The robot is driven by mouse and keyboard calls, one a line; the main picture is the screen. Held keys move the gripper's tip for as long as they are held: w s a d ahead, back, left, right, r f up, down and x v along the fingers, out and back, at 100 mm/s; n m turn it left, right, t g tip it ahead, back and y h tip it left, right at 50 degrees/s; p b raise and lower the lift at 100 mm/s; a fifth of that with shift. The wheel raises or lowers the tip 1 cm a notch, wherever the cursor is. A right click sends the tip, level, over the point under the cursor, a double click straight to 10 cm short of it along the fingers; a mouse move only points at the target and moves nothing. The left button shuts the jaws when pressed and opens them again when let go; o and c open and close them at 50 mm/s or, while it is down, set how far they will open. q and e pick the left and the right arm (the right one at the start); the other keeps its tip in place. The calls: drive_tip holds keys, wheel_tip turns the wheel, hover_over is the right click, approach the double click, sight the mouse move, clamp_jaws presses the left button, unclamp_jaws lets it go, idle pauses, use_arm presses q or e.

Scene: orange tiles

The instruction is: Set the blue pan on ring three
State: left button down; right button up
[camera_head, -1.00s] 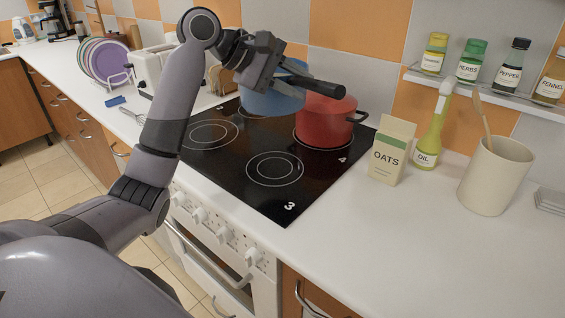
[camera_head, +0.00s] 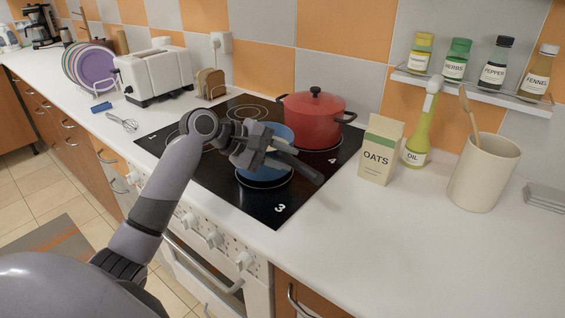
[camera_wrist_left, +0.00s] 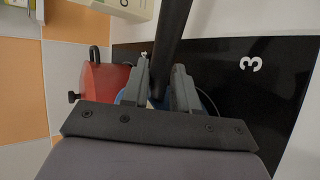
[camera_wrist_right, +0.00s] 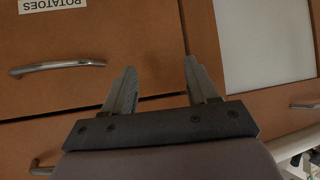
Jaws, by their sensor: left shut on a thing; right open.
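The blue pan (camera_head: 259,173) is over ring three at the front right of the black hob (camera_head: 217,172), partly hidden behind my left gripper (camera_head: 283,158). I cannot tell whether its base touches the glass. My left gripper is shut on the pan's dark handle, which points to the front right. In the left wrist view the dark handle (camera_wrist_left: 172,35) runs between the fingers, with a bit of the blue pan behind them and the printed "3" to the right. My right gripper (camera_wrist_right: 156,85) is open and empty in front of brown drawers.
A red lidded pot (camera_head: 316,121) stands on ring four, close behind the pan. An oats box (camera_head: 381,150), an oil bottle (camera_head: 417,140) and a utensil crock (camera_head: 484,174) stand right of the hob. The counter in front of them is clear.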

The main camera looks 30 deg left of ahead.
use_arm(q)
drive_tip(key=shift+f, duration=0.6)
drive_tip(key=c, duration=0.9)
unclamp_jaws()
drive_tip(key=shift+f, duration=0.2)
drive_tip(key=shift+o, duration=0.2)
drive_tip(key=v, duration=1.2)
drive_tip(key=shift+r, duration=0.15)
